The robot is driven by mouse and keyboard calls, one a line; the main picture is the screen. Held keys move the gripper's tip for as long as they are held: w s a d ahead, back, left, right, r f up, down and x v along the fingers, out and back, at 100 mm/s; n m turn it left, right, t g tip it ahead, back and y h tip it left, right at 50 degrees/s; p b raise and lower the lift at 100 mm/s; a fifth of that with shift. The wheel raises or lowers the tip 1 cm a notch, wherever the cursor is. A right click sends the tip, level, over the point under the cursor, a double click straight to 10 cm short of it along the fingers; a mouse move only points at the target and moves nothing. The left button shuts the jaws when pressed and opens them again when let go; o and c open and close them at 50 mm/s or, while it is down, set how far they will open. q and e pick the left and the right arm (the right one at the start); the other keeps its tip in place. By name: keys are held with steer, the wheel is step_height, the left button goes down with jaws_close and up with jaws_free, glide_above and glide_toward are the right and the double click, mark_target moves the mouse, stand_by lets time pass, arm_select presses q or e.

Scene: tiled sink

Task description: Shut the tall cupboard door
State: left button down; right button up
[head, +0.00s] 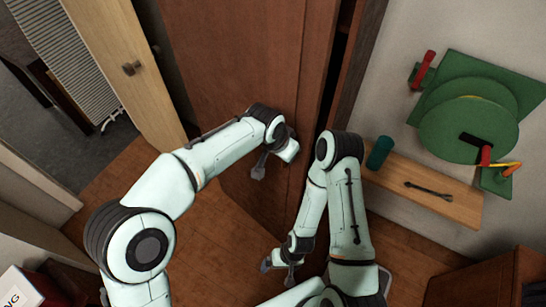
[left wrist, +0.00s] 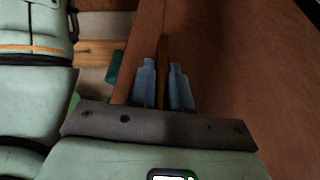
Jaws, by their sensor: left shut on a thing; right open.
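The tall cupboard door (head: 235,60) is a large reddish-brown panel in the upper middle of the head view. A dark gap shows along its right side, so it stands ajar. In the left wrist view the door (left wrist: 250,70) fills the right side. My left gripper (left wrist: 163,85) has its two blue-grey fingers on either side of a narrow brown edge and is shut on the door. In the head view its hand is against the door, with the grip partly hidden. My right gripper (head: 279,270) is open and empty, low over the wooden floor.
A light wooden shelf (head: 455,206) with a teal cylinder (head: 380,152) and a dark wrench-like tool (head: 428,191) is on the right wall. A pale door with a knob (head: 131,68) stands at the left. Wooden floor (head: 225,230) lies clear between my arms.

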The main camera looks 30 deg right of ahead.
mark_target(287, 123)
arm_select(q)
steer(key=shift+w+d+r+p, duration=0.1)
steer(key=shift+w+d+p, duration=0.35)
steer(key=shift+d, duration=0.65)
steer(key=shift+w+d+r+p, duration=0.1)
steer(key=shift+w+d, duration=0.55)
steer(key=shift+d, duration=0.45)
arm_select(e)
steer(key=shift+w+r, duration=0.9)
steer(key=shift+w, duration=0.25)
arm_select(q)
steer(key=c, duration=1.4)
jaws_free()
steer(key=shift+c, duration=0.2)
steer(key=shift+a, duration=0.1)
steer(key=shift+s, duration=0.1)
steer(key=v, duration=1.3)
steer(key=shift+s+a+r, duration=0.1)
